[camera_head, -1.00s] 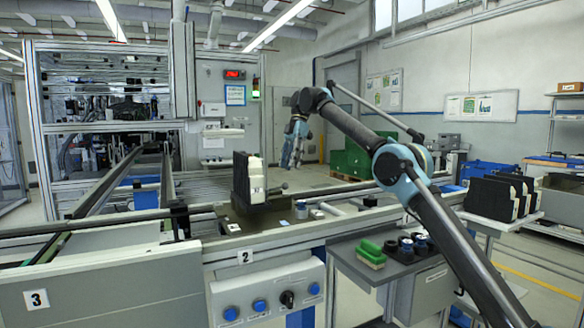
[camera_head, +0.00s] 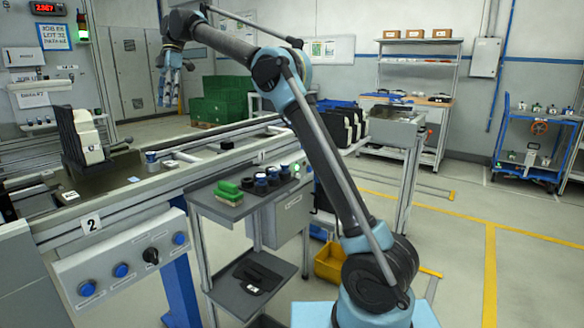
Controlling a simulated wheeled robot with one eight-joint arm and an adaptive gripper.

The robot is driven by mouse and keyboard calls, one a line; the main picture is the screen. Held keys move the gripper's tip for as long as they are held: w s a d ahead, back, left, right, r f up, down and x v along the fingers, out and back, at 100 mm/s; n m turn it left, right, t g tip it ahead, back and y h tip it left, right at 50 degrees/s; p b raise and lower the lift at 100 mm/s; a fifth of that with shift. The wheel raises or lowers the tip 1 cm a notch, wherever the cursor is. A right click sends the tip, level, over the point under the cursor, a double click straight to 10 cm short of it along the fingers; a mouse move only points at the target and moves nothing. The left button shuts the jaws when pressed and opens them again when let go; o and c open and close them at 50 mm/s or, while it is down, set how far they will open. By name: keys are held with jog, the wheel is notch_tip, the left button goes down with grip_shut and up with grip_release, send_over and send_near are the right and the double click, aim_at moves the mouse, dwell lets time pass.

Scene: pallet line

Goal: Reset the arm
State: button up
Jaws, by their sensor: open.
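My arm (camera_head: 275,82) rises from its blue base at the lower right and bends at a blue elbow. Its forearm reaches up and left to a blue wrist. My gripper (camera_head: 167,100) hangs downward from that wrist at the upper left, in front of a grey wall panel. It is small in view, empty, with its fingers apart. It is clear of the line and touches nothing that I can see.
A black and white part (camera_head: 80,135) stands on the line at left. Green crates (camera_head: 220,100) are behind. A grey cart (camera_head: 255,205) holds a green brush (camera_head: 228,190). A yellow bin (camera_head: 330,262) is low by my base.

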jog(key=d+f+m+t+y, duration=0.2)
jog(key=d+m, duration=0.9)
jog(key=d, duration=2)
jog(key=s+d+f+m+t+h, duration=0.1)
jog(key=s+d+f+m, duration=0.2)
jog(key=s+d+f, duration=0.35)
jog(key=s+d+f+m+t, duration=0.1)
jog(key=s+d+f+m, duration=0.25)
jog(key=d, duration=0.55)
jog(key=s+d+f+m+t+h, duration=0.1)
jog(key=s+d+f+m, duration=0.2)
jog(key=s+d+f, duration=0.3)
jog(key=s+d+f+m, duration=0.2)
jog(key=s+d+f, duration=0.1)
jog(key=f, duration=0.3)
jog(key=s+d+f+m+t, duration=0.1)
jog(key=s+d+f+m, duration=0.1)
jog(key=f, duration=0.5)
jog(key=s+d+f+m, duration=0.2)
jog(key=s+d+f, duration=0.3)
jog(key=s+f, duration=0.1)
jog(key=shift+s+f+h, duration=0.15)
jog(key=shift+s+h, duration=0.15)
jog(key=shift+c, duration=1)
jog(key=shift+a, duration=0.15)
